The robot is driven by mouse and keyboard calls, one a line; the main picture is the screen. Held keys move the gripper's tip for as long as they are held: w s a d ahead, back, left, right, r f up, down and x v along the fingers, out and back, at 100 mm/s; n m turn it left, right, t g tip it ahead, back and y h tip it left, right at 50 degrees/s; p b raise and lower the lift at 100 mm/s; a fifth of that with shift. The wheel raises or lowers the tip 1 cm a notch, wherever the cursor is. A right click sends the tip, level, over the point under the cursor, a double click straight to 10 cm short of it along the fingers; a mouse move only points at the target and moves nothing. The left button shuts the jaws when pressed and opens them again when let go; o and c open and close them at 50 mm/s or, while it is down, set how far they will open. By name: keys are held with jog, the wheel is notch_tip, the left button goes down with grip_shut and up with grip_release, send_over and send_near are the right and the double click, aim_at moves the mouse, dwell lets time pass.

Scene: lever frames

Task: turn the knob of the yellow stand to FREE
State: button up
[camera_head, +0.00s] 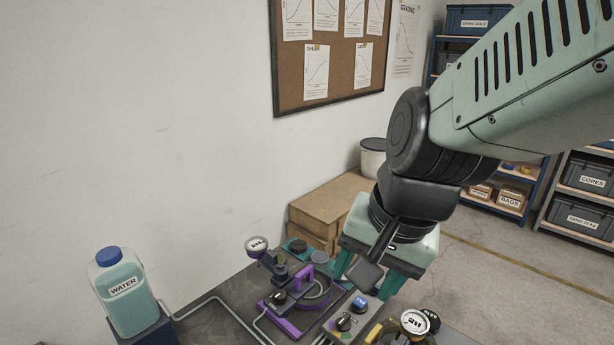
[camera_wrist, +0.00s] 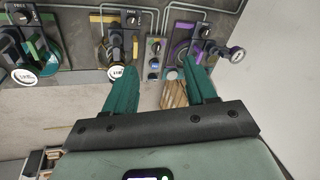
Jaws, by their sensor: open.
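The yellow stand (camera_wrist: 99,24) is left of centre at the top of the wrist view, with a round white gauge (camera_wrist: 117,72) at its near end. A dark knob (camera_wrist: 132,20) sits beside it; its lettering is too small to read, so I cannot tell its setting. In the head view only a yellow edge (camera_head: 373,333) and the gauge (camera_head: 414,322) show at the bottom, the rest cut off or hidden. My gripper (camera_head: 364,285) is open and empty above the bench, its fingers pointing down. In the wrist view my gripper (camera_wrist: 161,66) is between the yellow and purple stands, apart from both.
The purple stand (camera_wrist: 183,48) is to the right in the wrist view, with a small control box (camera_wrist: 154,58) between the stands. A green stand (camera_wrist: 52,32) is at left. Pipes run along the bench. A water bottle (camera_head: 123,292) and a cardboard box (camera_head: 330,205) stand nearby.

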jog(key=shift+w+d+f+m+g+h, duration=0.4)
jog(key=shift+f+m, duration=1.5)
jog(key=shift+f, duration=2.4)
jog(key=shift+w+d+f+m+g+h, duration=0.35)
jog(key=shift+f+m, duration=1.55)
jog(key=shift+f, duration=2.4)
jog(key=shift+w+d+f+m+g+h, duration=0.15)
jog(key=shift+w+f+m+g, duration=0.35)
jog(key=shift+f+m, duration=2.6)
notch_tip(320, 180, down, 2)
jog(key=shift+s+f+n, duration=0.15)
jog(key=shift+f+n, duration=0.05)
jog(key=shift+n, duration=1)
